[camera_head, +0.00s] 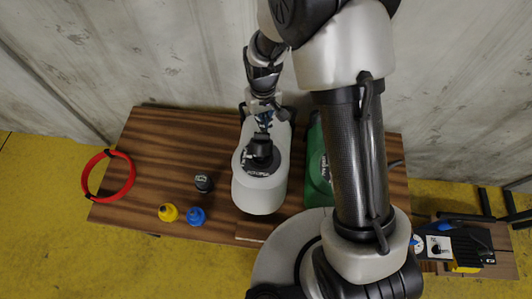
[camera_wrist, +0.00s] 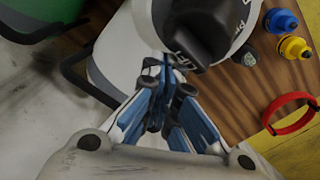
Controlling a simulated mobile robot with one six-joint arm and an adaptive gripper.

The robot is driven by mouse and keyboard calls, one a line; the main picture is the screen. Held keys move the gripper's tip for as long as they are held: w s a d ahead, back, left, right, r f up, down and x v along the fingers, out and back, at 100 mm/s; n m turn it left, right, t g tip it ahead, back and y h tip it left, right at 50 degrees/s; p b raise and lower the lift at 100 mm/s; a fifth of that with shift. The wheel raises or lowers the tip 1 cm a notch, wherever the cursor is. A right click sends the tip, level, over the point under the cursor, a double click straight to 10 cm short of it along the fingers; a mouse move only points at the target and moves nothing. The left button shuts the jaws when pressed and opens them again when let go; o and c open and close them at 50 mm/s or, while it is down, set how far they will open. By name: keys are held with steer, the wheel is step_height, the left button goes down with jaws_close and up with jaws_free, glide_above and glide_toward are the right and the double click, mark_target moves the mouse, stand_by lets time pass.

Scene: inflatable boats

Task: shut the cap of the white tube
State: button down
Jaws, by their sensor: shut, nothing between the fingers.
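The white tube (camera_head: 258,196) lies on the wooden table, its rounded end toward the front. It also shows in the wrist view (camera_wrist: 114,48). On its top is a dark round valve plate with white lettering (camera_head: 262,168). The black cap (camera_head: 260,147) stands up from this plate, and its block-like shape is close in the wrist view (camera_wrist: 205,28). I cannot tell its exact angle. My gripper (camera_head: 264,120) is just behind the cap, over the tube. Its blue fingers are shut and empty in the wrist view (camera_wrist: 164,92), close to the cap; contact cannot be told.
A green tube (camera_head: 318,168) lies to the right, partly hidden by my arm. A dark cap (camera_head: 203,183), a yellow cap (camera_head: 168,212) and a blue cap (camera_head: 195,215) are at the left front. A red ring (camera_head: 95,162) overhangs the left edge.

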mark_target(262, 149)
steer(key=shift+s+a+r, duration=0.2)
steer(key=shift+s, duration=0.7)
steer(key=shift+s+a+r, duration=0.15)
steer(key=shift+s, duration=0.7)
steer(key=shift+s+a+f, duration=0.15)
steer(key=shift+s, duration=0.7)
steer(key=shift+s+f+b, duration=0.3)
steer(key=shift+s+f, duration=0.05)
steer(key=shift+s, duration=0.4)
steer(key=shift+s+f+b, duration=0.25)
steer(key=shift+s+f, duration=0.1)
steer(key=shift+s, duration=0.4)
steer(key=r+p, duration=0.3)
steer(key=r, duration=0.1)
steer(key=r+p, duration=0.2)
steer(key=r, duration=0.1)
steer(key=shift+w+a+p, duration=0.25)
steer(key=shift+w+p, duration=0.05)
steer(key=shift+r, duration=0.15)
